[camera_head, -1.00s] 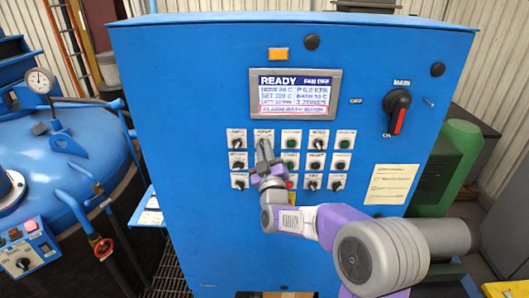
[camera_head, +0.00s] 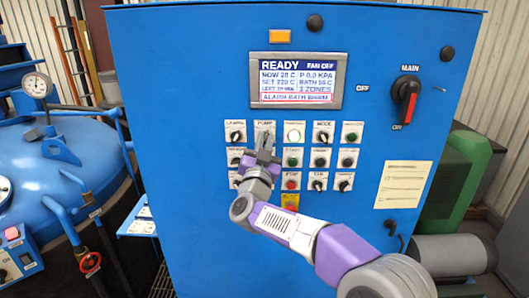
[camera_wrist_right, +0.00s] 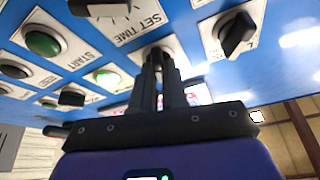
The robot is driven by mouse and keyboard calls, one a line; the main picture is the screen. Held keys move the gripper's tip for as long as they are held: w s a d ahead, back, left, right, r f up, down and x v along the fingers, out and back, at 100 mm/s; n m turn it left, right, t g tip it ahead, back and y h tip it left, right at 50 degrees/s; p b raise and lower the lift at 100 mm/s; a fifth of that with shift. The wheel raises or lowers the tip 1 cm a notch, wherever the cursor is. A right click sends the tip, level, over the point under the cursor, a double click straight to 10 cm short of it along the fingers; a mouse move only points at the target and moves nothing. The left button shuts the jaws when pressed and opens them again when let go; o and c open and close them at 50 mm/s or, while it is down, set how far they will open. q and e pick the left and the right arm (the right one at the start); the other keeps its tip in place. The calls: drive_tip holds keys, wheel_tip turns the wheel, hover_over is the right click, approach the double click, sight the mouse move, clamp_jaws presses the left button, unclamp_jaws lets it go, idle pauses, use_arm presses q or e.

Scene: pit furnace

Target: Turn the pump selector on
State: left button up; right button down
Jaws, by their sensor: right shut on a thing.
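The pump selector sits in the top row of the blue cabinet's control panel, second from the left, under its PUMP label (camera_head: 264,126). My right gripper (camera_head: 264,150) reaches up to it from below, and its fingers hide most of the knob. In the right wrist view the narrow fingertips (camera_wrist_right: 160,65) are closed around the knob at the panel face. Which way the knob points cannot be told. My left gripper is not in view.
Other knobs and buttons surround it closely, among them a lit pale button (camera_head: 294,132) and the LAMPS knob (camera_head: 236,137). A display (camera_head: 297,80) reads READY. A red-handled MAIN switch (camera_head: 406,100) is at the right, a blue vessel (camera_head: 70,165) at the left.

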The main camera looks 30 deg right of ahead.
drive_tip(key=shift+m+g+h+b, duration=0.5)
drive_tip(key=shift+m+g+h, duration=0.2)
drive_tip(key=shift+m, duration=1.3)
drive_tip(key=c, duration=1.2)
unclamp_jaws()
drive_tip(key=shift+o, duration=0.2)
drive_tip(key=b+v, duration=0.1)
drive_tip(key=v, duration=0.6)
drive_tip(key=shift+s+a, duration=0.2)
drive_tip(key=shift+a, duration=0.05)
drive_tip(key=shift+f, duration=0.1)
